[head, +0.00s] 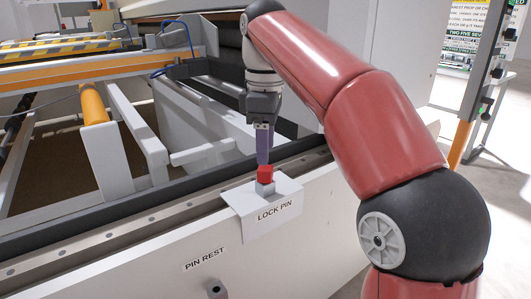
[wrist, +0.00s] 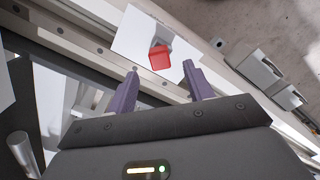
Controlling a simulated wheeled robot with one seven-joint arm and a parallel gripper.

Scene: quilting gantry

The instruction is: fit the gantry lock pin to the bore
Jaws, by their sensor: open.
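The lock pin shows as a red head (head: 265,173) above a grey block (head: 265,188) on a white plate (head: 247,199) labelled LOCK PIN, on the gantry rail. My gripper (head: 263,162) points down at the red head from above. In the wrist view the purple fingers of my gripper (wrist: 160,68) are apart, with the red head (wrist: 159,57) just beyond the gap between their tips. I see no clear grip on it. The pin's shank and the bore are hidden, so I cannot tell how deep it sits.
The dark rail (head: 110,225) runs along behind. A white frame (head: 135,135) and an orange-ended roller (head: 93,104) stand to the left.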

